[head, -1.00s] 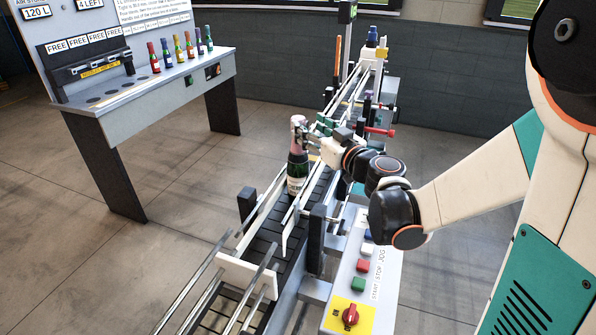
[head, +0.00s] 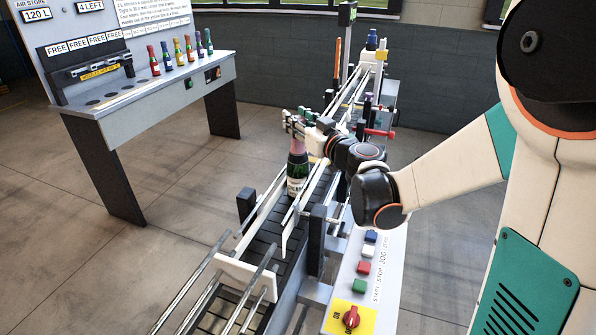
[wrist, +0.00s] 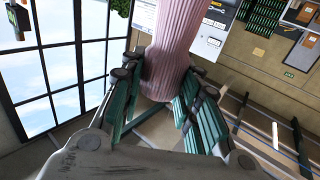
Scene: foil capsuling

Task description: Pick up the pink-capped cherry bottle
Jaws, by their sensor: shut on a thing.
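The pink-capped cherry bottle (head: 297,172) stands upright on the conveyor between the guide rails. It has dark glass and a pale label, and its pink cap (head: 297,146) is partly hidden by my gripper (head: 294,124) in the head view. In the wrist view the pink, ribbed cap (wrist: 172,45) runs between the green-padded fingers of my gripper (wrist: 158,105). The fingers are shut on the cap and neck, one on each side. The lower bottle is out of the wrist view.
A conveyor (head: 262,240) with metal rails runs from front to back. A control box (head: 365,275) with coloured buttons and a red knob (head: 351,316) is on its right. At left, a bench (head: 160,85) holds several small coloured bottles (head: 177,55). Open floor lies between.

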